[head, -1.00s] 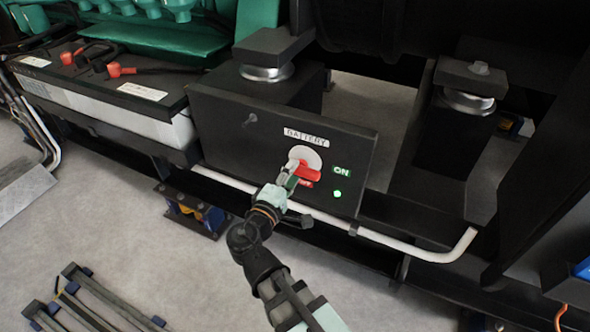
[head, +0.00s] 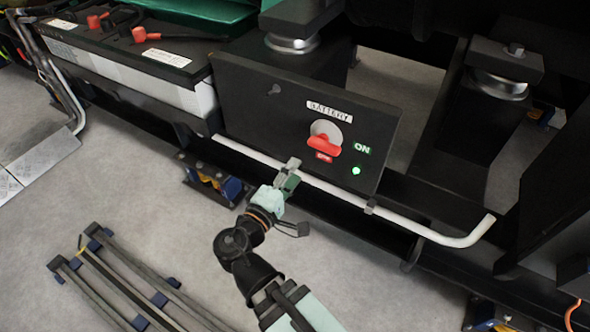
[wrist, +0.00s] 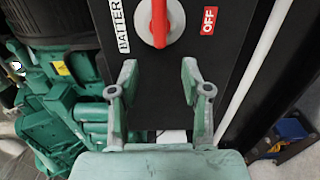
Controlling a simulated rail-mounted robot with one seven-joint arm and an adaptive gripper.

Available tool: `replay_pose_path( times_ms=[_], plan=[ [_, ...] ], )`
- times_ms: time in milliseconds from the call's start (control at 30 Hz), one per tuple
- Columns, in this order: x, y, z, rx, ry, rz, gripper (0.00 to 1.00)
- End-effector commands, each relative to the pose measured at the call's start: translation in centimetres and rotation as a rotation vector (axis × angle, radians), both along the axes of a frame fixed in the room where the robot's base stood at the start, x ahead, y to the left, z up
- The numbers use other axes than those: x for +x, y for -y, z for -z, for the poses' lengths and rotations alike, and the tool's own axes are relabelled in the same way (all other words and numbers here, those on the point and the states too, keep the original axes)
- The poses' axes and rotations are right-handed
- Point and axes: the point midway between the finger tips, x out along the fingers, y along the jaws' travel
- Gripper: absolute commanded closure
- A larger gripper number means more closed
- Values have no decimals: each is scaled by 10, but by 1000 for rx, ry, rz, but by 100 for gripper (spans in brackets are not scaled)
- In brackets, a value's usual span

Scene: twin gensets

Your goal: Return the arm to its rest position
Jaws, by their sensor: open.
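My gripper (head: 290,170) is in the head view, in front of and below the battery panel, apart from the red switch handle (head: 323,145). In the wrist view my gripper (wrist: 162,80) shows two spread fingers with nothing between them. The red handle, on a round pale disc, also shows at the top of the wrist view (wrist: 159,20), beyond the fingertips. In the head view the handle lies roughly level. The green lamp (head: 356,170) under the ON label is lit. My arm reaches up from the bottom of the head view.
A white pipe rail (head: 330,187) runs along the lower front of the black panel (head: 245,85), close to my gripper. A battery box (head: 120,72) stands at upper left. A dark rack frame (head: 125,285) lies on the floor at lower left. Open floor surrounds my arm's left side.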

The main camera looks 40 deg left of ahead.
Motion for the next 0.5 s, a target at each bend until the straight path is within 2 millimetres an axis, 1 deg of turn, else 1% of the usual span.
replay_pose_path(
  times_ms=[133, 200, 267, 367, 467, 500],
  plan=[
    [0, 0, 0, -1, 0, 2, 52],
    [1, 4, 1, 0, -3, 17, 52],
    [1, 8, 6, 2, -30, 39, 52],
    [1, 19, 24, 8, -112, 91, 52],
    [-2, 33, 54, 1, -229, 155, 52],
    [-2, 42, 71, -10, -284, 190, 52]
  ],
)
